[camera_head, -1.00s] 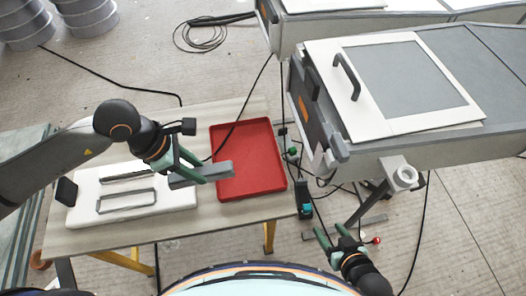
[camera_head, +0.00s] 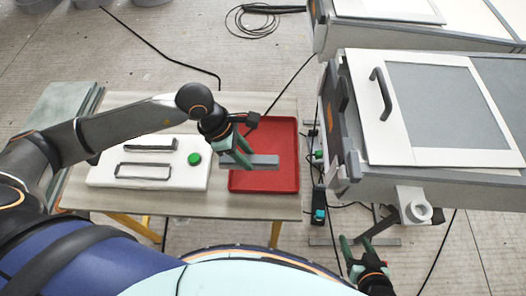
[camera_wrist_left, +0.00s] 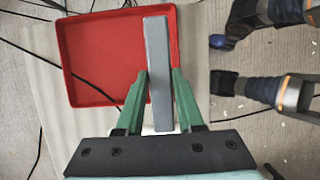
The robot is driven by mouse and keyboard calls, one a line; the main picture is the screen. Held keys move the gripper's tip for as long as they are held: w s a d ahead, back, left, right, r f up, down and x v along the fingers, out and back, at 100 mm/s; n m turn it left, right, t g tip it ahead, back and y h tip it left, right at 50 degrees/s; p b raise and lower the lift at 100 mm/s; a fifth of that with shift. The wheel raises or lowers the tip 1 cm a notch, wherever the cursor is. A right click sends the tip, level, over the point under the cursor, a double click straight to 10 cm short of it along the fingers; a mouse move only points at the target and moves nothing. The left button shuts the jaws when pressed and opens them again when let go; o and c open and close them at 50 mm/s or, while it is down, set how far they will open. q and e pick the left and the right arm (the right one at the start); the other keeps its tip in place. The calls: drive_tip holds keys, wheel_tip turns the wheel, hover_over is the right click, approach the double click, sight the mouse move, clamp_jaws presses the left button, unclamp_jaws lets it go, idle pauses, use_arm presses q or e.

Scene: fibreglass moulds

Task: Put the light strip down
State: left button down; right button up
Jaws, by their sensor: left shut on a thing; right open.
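The light strip (camera_head: 252,161) is a short grey bar. My left gripper (camera_head: 234,160) is shut on it and holds it over the red tray (camera_head: 283,131). In the left wrist view the strip (camera_wrist_left: 158,60) lies between the green fingers of my left gripper (camera_wrist_left: 159,95), its far end over the red tray (camera_wrist_left: 88,55). How high it is above the tray I cannot tell. My right gripper (camera_head: 356,250) is open and empty at the lower right, away from the table.
A cable runs behind the tray.

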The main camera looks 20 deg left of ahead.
use_arm(q)
drive_tip(key=w+f, duration=0.2)
drive_tip(key=w+d+f, duration=0.1)
drive_tip(key=w+f, duration=0.1)
drive_tip(key=w+d+f, duration=0.1)
drive_tip(key=w+f, duration=0.1)
drive_tip(key=shift+w+f, duration=0.4)
drive_tip(key=shift+f, duration=1.55)
drive_tip(key=shift+f, duration=0.15)
drive_tip(key=c, duration=0.5)
unclamp_jaws()
drive_tip(key=shift+c, duration=0.2)
drive_tip(key=shift+r, duration=0.25)
drive_tip(key=v, duration=1.2)
drive_tip(key=shift+a, duration=0.15)
